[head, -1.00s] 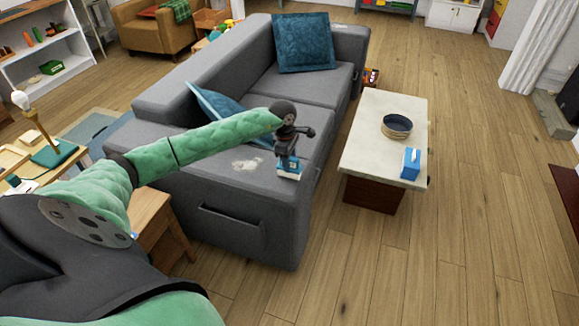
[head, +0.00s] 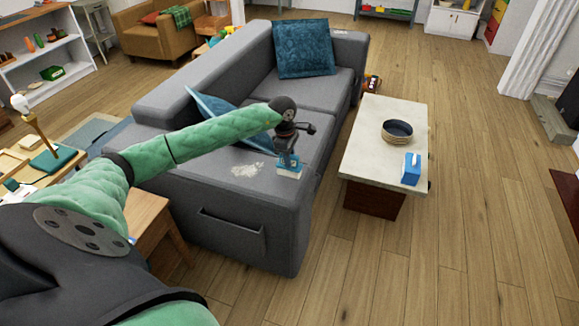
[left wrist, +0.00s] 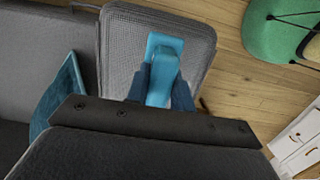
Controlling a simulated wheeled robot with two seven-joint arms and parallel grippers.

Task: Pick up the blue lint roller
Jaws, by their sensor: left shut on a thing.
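The blue lint roller (head: 289,171) is at the near end of the grey sofa, over its armrest. My left gripper (head: 288,158) reaches down from above and is shut on it. In the left wrist view the roller (left wrist: 164,58) shows its light blue body between the two dark fingers (left wrist: 161,90). I cannot tell whether the roller touches the armrest or hangs just above it. My right gripper is in neither view.
The grey sofa (head: 235,195) has teal cushions and a pale patch beside the roller. A low stone-topped table (head: 375,150) to the right carries a dark bowl (head: 397,131) and a blue box (head: 411,169). A wooden side table (head: 145,212) stands left. Floor at right is clear.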

